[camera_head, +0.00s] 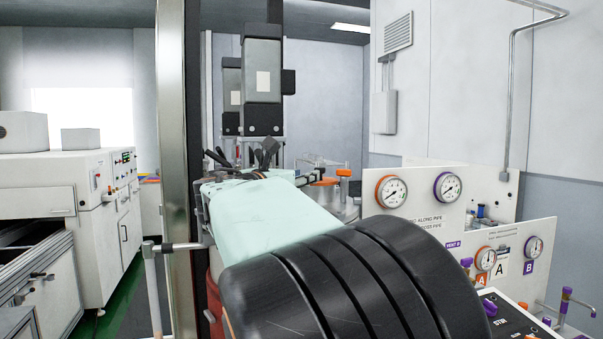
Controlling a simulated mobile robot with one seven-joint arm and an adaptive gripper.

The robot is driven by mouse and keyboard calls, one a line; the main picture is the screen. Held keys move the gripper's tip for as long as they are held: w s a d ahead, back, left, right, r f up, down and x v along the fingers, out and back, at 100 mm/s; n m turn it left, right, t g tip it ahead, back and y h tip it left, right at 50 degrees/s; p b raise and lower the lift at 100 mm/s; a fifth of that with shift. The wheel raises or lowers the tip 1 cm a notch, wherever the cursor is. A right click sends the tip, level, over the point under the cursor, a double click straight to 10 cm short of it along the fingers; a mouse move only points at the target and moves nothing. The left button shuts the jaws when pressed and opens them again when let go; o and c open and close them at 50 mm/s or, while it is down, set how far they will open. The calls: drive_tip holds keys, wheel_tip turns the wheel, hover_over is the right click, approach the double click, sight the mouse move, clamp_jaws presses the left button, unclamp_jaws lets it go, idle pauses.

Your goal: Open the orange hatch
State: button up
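An orange-topped part (325,182), low and flat, sits on top of a grey metal vessel (347,205) beyond my arm. An orange knob (343,173) stands just right of it. I cannot tell which of these belongs to the orange hatch, or whether the hatch is open or shut. A pale mint and black ribbed body, which looks like my arm, fills the lower middle and hides the vessel's lower part. I cannot make out my gripper. Dark finger-like parts (267,152) show behind the arm, but I cannot tell what they belong to.
A metal post (171,120) stands left of centre. Gauge panels (410,200) with valves are close on the right. A dark-grey machine (262,85) rises behind the arm. White cabinets (60,200) stand at left, with green floor (125,300) beside them.

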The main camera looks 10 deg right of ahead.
drive_tip(key=p+x, duration=0.2)
drive_tip(key=x, duration=0.8)
clamp_jaws()
